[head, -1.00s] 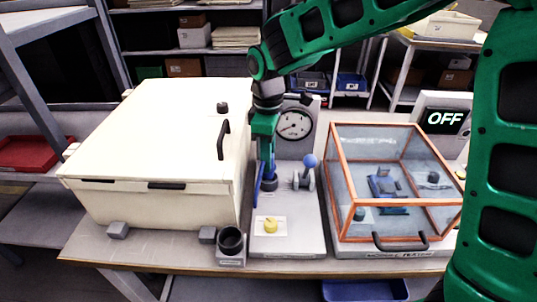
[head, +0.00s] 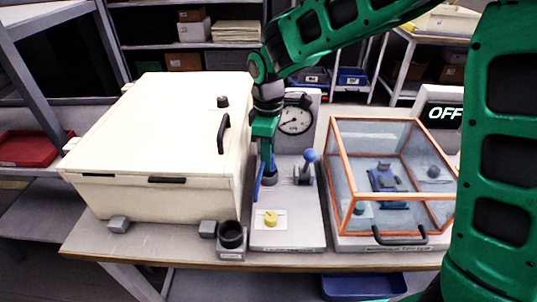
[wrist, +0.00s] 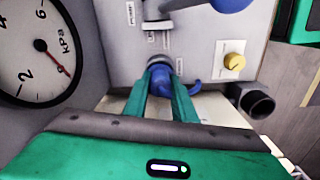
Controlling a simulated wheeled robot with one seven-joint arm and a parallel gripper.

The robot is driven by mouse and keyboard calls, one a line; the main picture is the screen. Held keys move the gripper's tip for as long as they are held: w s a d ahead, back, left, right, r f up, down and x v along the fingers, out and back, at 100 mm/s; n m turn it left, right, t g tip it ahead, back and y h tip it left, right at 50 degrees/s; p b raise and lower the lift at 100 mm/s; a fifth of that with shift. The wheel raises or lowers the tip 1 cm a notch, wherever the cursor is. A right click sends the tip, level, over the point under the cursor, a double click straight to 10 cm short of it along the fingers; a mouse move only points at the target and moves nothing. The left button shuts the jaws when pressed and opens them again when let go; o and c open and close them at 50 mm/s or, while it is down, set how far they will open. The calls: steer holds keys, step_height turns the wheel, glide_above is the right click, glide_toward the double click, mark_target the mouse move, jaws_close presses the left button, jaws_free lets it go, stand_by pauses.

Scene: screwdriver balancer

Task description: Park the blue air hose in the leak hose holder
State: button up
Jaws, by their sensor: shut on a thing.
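The blue air hose (wrist: 160,82) is between the fingers of my gripper (wrist: 162,88) in the wrist view. Its end meets a grey ring on the pale tester panel. I cannot tell whether it is still seated there. In the head view, my gripper (head: 266,172) points down over the panel, with a blue strip of hose (head: 257,188) beside it. The holder, a dark round cup (head: 232,236) on a grey block, stands at the bench's front edge, left of and nearer than the gripper. It also shows at the right of the wrist view (wrist: 258,104) and looks empty.
A blue-knobbed lever (head: 308,158) stands just right of my gripper. A yellow knob (head: 270,218) is in front of it and a pressure gauge (head: 295,120) behind. A big cream box (head: 160,140) is close on the left. An orange-framed clear case (head: 385,215) is at right.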

steer(key=shift+f, duration=0.55)
steer(key=o, duration=1.2)
steer(key=shift+c, duration=0.2)
steer(key=shift+r, duration=0.1)
step_height(320, 180, up, 11)
steer(key=shift+f, duration=0.2)
